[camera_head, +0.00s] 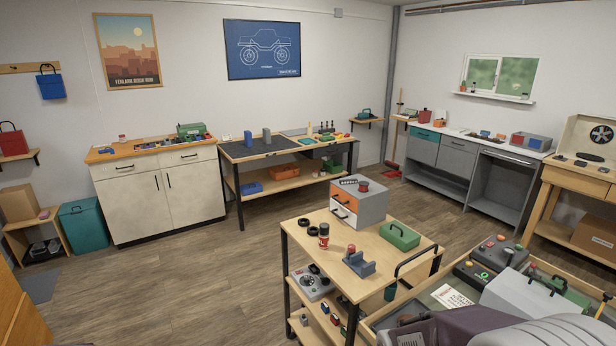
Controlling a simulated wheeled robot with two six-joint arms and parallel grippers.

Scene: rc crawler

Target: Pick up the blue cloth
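I cannot make out a blue cloth for certain in the head view. Blue things that show are a bag (51,84) hanging on the left wall, a small upright object (248,139) on the dark-topped workbench, and a bin (251,188) on that bench's lower shelf. None of these clearly looks like a cloth. Neither of my grippers can be made out in view.
A wooden trolley (318,243) stands in front, bearing a drawer box (371,203), a green case (399,236) and a grey vise-like object (361,264). A crowded bench fills the lower right. The wooden floor (190,285) at left centre is clear.

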